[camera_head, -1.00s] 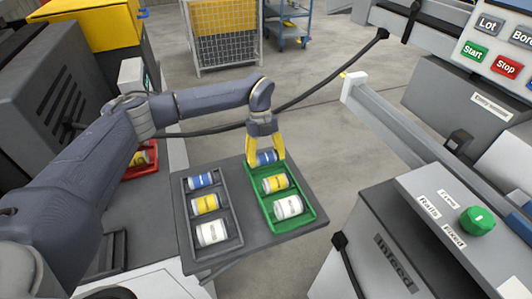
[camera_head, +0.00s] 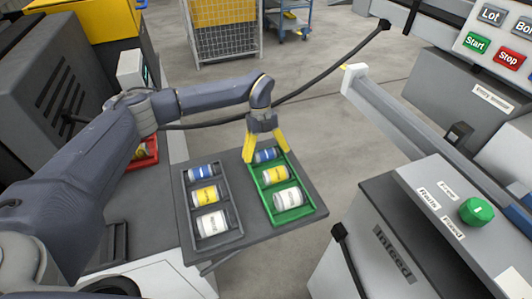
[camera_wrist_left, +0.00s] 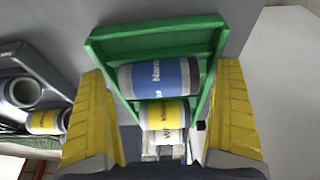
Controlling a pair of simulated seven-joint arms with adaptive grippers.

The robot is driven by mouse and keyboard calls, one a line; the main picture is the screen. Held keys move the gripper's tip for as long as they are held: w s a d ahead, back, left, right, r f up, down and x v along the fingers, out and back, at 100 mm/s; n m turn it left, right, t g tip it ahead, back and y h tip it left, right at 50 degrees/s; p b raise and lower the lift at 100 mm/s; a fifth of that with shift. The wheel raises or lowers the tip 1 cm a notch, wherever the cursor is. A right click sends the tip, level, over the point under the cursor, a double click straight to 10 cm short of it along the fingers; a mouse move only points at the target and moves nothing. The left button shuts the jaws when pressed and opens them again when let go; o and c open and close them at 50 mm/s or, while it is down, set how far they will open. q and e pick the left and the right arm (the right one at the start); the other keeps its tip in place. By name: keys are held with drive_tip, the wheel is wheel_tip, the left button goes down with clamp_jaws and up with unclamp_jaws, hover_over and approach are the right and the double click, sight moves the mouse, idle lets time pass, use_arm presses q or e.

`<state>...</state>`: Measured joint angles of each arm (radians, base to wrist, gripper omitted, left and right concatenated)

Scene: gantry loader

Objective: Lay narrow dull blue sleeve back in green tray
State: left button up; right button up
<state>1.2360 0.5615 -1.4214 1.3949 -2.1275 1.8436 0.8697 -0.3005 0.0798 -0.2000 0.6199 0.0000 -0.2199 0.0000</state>
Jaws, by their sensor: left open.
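The narrow dull blue sleeve (camera_head: 266,156) lies in the far compartment of the green tray (camera_head: 310,209). It also shows in the left wrist view (camera_wrist_left: 160,78), lying across the tray between my fingers in the picture. My left gripper (camera_head: 266,155) is open, its yellow fingers apart on either side of the tray's far end. It holds nothing. The wrist view shows the same open fingers (camera_wrist_left: 172,115) with the sleeve beyond them. A yellow-banded sleeve (camera_head: 275,176) and a white sleeve (camera_head: 287,198) lie in the nearer compartments. My right gripper is not in view.
A dark grey tray (camera_head: 232,240) beside the green one holds blue, yellow and white sleeves. Both trays stand on a grey shelf (camera_head: 275,229). A red tray (camera_head: 150,158) is at left, the infeed machine (camera_head: 380,230) at right.

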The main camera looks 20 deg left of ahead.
use_arm(q)
drive_tip(key=s+d+v, duration=0.1)
drive_tip(key=v, duration=1.6)
drive_tip(key=shift+r, duration=0.65)
drive_tip(key=shift+s+a, duration=0.1)
drive_tip(key=shift+s, duration=0.05)
